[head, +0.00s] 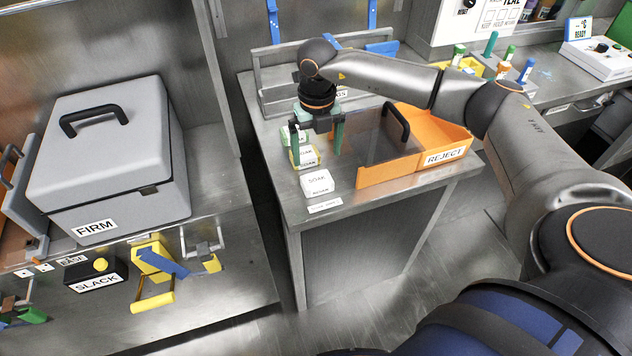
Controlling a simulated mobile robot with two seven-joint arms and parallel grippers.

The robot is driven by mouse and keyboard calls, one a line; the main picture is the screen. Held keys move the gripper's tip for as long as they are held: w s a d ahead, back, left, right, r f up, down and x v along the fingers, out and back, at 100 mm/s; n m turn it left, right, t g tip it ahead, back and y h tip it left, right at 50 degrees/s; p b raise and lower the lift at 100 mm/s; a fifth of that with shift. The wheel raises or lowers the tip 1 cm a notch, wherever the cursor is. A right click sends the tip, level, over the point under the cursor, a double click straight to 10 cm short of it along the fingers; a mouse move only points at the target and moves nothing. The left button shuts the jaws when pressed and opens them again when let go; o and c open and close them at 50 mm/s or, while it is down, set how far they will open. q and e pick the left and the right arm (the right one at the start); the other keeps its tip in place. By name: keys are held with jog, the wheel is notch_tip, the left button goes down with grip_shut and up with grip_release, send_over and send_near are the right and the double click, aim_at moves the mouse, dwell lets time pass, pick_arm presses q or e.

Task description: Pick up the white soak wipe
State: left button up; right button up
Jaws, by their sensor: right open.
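The white soak wipe (317,183) is a small white block with a "SOAK" label, near the front left corner of the metal table. Behind it stands a similar yellow-edged block (306,157) with a label, and behind that a green-edged block (292,133), partly hidden by my gripper. My right gripper (317,158) points down with its green fingers apart. It is over the row of blocks, behind the white one in the picture, with nothing visibly held. I cannot tell its exact height above the blocks. My left gripper is not in view.
An orange "REJECT" tray (390,172) with a clear panel and black handle stands just right of the blocks. A metal rack (268,98) is at the table's back. A grey "FIRM" case (105,150) sits on the left bench, past a gap. The table's front edge is close.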

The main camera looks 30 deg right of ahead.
aim_at(317, 179)
notch_tip(317, 179, down, 3)
jog(key=shift+r, duration=0.15)
jog(key=f, duration=0.3)
jog(key=s+f, duration=0.1)
jog(key=shift+s+a+f+p, duration=0.1)
jog(key=shift+a+f+p, duration=0.05)
jog(key=shift+a+p, duration=0.25)
jog(key=shift+f, duration=0.45)
jog(key=c, duration=1.1)
